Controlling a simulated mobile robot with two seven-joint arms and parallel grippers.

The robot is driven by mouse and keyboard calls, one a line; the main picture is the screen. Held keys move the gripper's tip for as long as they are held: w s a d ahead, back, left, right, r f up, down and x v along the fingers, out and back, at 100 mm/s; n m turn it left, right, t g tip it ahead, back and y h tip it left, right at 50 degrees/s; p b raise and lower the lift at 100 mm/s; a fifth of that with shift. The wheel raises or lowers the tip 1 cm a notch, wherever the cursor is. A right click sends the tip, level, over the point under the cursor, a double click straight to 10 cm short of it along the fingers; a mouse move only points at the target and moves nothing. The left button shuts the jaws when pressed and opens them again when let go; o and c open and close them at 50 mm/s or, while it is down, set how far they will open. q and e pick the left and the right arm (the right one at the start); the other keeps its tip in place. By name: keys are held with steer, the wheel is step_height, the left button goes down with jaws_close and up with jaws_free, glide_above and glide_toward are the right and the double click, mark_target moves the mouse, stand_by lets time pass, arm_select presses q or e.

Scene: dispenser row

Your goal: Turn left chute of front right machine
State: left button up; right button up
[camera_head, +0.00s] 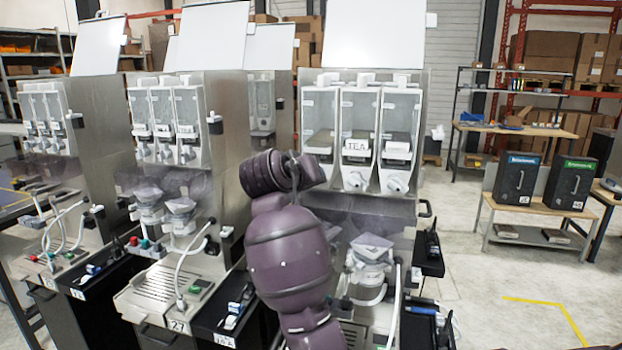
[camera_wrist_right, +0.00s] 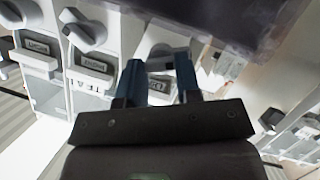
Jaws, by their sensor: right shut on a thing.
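The front right machine (camera_head: 418,150) has three clear canisters side by side, each with a pale chute below. The middle chute (camera_head: 356,180) and right chute (camera_head: 396,184) show in the head view. My right arm hides the left chute there. In the wrist view, which is upside down, the left chute (camera_wrist_right: 163,52) lies between the two blue fingers of my right gripper (camera_wrist_right: 158,72), which is shut on it. The middle chute (camera_wrist_right: 84,30) and right chute (camera_wrist_right: 18,13) are free beside it. My left gripper is not in view.
More dispenser machines (camera_head: 165,120) stand to the left of my arm. Mixing bowls and a hose (camera_head: 372,265) sit below the chutes. A low wooden table (camera_head: 540,208) with two dark boxes stands at the right. The floor between is clear.

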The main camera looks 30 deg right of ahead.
stand_by(0.3)
steer(key=o, duration=0.9)
steer(key=b+v, duration=0.2)
steer(key=v, duration=0.9)
steer(key=shift+f, duration=0.1)
